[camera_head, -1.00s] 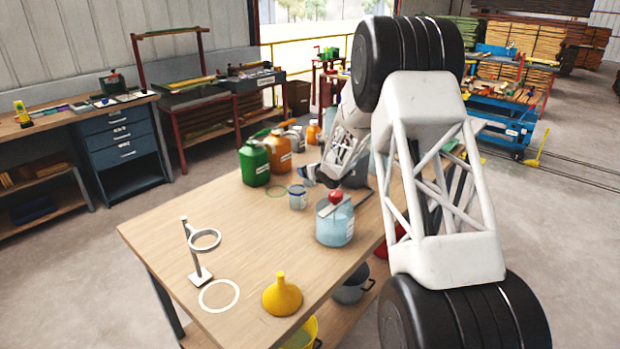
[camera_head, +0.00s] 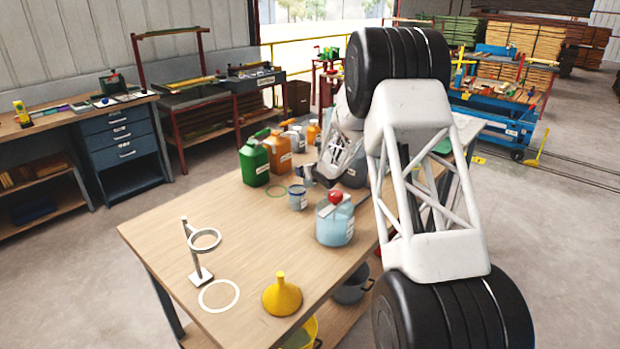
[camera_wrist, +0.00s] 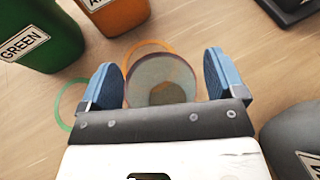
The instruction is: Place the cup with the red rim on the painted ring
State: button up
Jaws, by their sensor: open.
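A small pale cup (camera_head: 298,198) stands on the wooden table behind the blue-tinted jug with the red cap. In the wrist view the cup (camera_wrist: 162,80) is between my two blue finger pads, with a gap on each side. Its rim looks dull purplish there; I cannot make out a clear red rim. My gripper (camera_wrist: 159,66) is open, and in the head view my gripper (camera_head: 312,176) is just behind and right of the cup. A painted white ring (camera_head: 204,304) lies near the table's front left. A green ring (camera_wrist: 66,104) and an orange ring (camera_wrist: 133,48) lie near the cup.
A green container (camera_head: 254,164) and an orange container (camera_head: 279,152) stand behind the cup. The jug (camera_head: 335,228) is in front of it. A stand with a hoop (camera_head: 205,239) rises beside the white ring, and a yellow funnel (camera_head: 282,297) is to its right. The left middle tabletop is clear.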

jog(key=c, duration=1.1)
notch_tip(320, 180, up, 18)
jog(key=shift+r, duration=0.1)
dwell(0.7)
